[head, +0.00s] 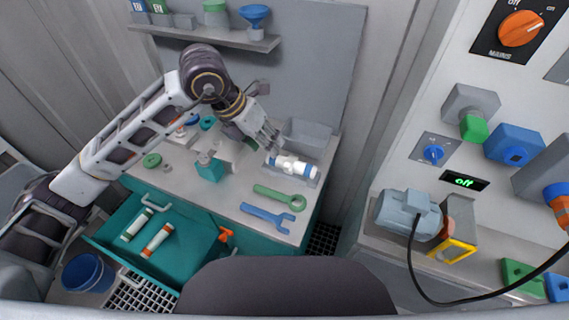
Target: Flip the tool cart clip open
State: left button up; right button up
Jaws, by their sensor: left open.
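The teal tool cart (305,222) has a grey top and an open front drawer. A white vessel with blue bands (291,167) lies in a grey holder at the right side of the top. My left gripper (271,148) is open, just above and beside the left end of this vessel; I cannot tell if it touches. A clip on the holder is too small to make out. An orange lever-like part (226,236) sits at the cart's front, by the drawer; I cannot tell whether it is the clip. My right gripper is out of view.
A grey bin (306,138) stands behind the vessel. A green wrench (279,196) and a blue wrench (268,215) lie in front. The drawer (188,252) holds two banded cylinders. A bench with a pump (408,212) is at right.

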pick_arm(q)
jog(key=f, duration=0.1)
send_near(286, 165)
jog(key=f, duration=0.2)
jog(key=x, duration=0.2)
jog(key=p+x, duration=0.1)
jog(key=x, duration=0.2)
jog(key=shift+w+d+f, duration=0.1)
jog(key=shift+w+d, duration=0.1)
jog(key=shift+d, duration=0.15)
jog(key=shift+x, duration=0.8)
jog(key=shift+f, duration=0.1)
jog(key=c, duration=0.7)
grip_shut()
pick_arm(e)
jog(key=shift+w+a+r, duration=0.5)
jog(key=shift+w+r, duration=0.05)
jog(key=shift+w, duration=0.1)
